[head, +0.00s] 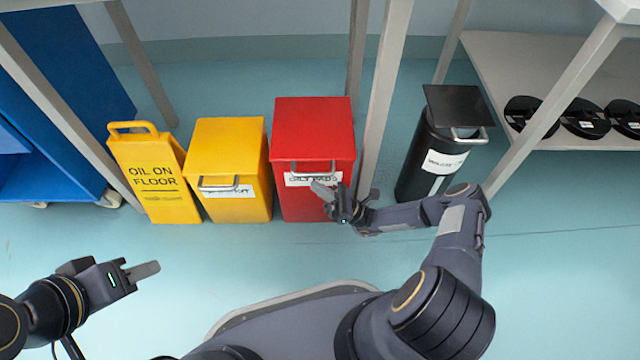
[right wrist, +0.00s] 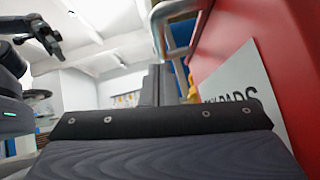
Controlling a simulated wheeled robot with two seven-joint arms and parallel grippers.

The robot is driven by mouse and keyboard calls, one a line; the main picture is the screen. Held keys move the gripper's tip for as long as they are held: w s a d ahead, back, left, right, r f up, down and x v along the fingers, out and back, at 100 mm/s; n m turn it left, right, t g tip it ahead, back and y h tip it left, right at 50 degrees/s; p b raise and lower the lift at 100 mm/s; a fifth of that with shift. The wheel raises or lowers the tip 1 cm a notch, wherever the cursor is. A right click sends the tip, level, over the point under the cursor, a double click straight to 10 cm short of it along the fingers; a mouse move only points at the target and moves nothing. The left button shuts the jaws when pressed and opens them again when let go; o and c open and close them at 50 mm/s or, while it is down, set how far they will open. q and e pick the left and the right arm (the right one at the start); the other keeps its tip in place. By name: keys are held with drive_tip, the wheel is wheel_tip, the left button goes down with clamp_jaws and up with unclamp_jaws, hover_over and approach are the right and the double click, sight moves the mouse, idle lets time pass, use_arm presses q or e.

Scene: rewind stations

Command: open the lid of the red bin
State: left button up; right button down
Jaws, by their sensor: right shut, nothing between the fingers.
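The red bin (head: 290,205) stands on the floor against the wall side, its red lid (head: 312,125) lying shut on top. A metal bar handle (head: 333,168) runs across the lid's front edge, above a white label. My right gripper (head: 322,190) is shut and empty at the front of the bin, over the label and just below the handle. In the right wrist view the handle (right wrist: 172,42) rises beyond my fingers, beside the red front (right wrist: 235,35); whether they touch is unclear. My left gripper (head: 145,271) is far left, away from the bin; its finger gap is not visible.
A yellow bin (head: 228,145) and an "oil on floor" sign (head: 152,180) stand left of the red bin. A table leg (head: 380,100) rises close on its right, then a black bin (head: 425,150). The floor in front is clear.

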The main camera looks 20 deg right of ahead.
drive_tip(key=shift+w+r, duration=0.15)
drive_tip(key=shift+r, duration=0.65)
wheel_tip(320, 180, up, 15)
drive_tip(key=w+m+t+h+p, duration=0.1)
drive_tip(key=m+t+h+p, duration=0.55)
drive_tip(key=m+p, duration=0.55)
drive_tip(key=w+d+r+m+g+h+p, duration=0.1)
drive_tip(key=w+d+r+m+h+p, duration=0.2)
drive_tip(key=w+r+m+h+p, duration=0.4)
wheel_tip(320, 180, up, 4)
drive_tip(key=w+p, duration=0.1)
drive_tip(key=p, duration=0.8)
drive_tip(key=shift+w, duration=0.3)
